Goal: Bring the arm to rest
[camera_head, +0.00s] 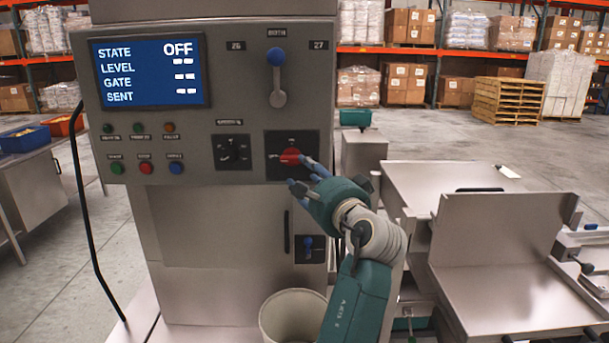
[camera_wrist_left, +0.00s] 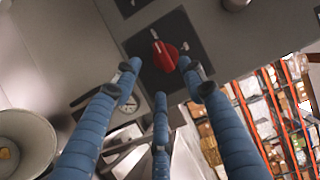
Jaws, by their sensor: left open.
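My left gripper (camera_head: 300,173) is in front of the grey control panel (camera_head: 222,60), just below and to the right of a red rotary knob (camera_head: 290,157). Its blue fingers are spread and hold nothing. In the left wrist view the open fingers (camera_wrist_left: 158,80) point toward the red knob (camera_wrist_left: 163,50), which shows beyond the fingertips. I cannot tell whether a fingertip touches the knob. The panel's blue screen (camera_head: 150,72) reads STATE OFF, with dashes for LEVEL, GATE and SENT. My right gripper is in neither view.
A blue-knobbed lever (camera_head: 277,75) stands above the red knob. A small blue switch (camera_head: 308,243) and a pale bin (camera_head: 291,317) are lower down. Metal trays (camera_head: 490,240) stand at right. Open floor and pallet racks lie behind.

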